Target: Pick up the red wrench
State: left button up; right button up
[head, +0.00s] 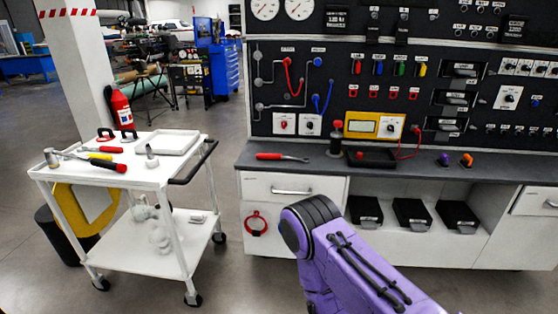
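A red-handled tool with a bare metal end (283,157) lies flat on the grey counter (225,160) at the counter's left part. It may be the red wrench, but its jaw is too small to make out. On the white cart (165,178) at the left lie a long tool with a red and black grip (95,161) and a smaller red-handled tool (97,149). A purple arm of mine rises from the bottom right, below the counter. Neither of my grippers shows.
The cart's top also holds a white tray (173,142) and a metal fitting (151,154). A black tray (372,158) and a yellow meter (374,125) are at the counter's back. Black bins (412,213) fill the shelf below. Bare floor separates cart and counter.

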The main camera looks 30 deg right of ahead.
aim_at(259, 156)
jog(key=z, duration=0.65)
jog(key=i, duration=0.6)
jog(key=z, duration=0.6)
jog(key=i, duration=0.8)
jog(key=u, duration=0.35)
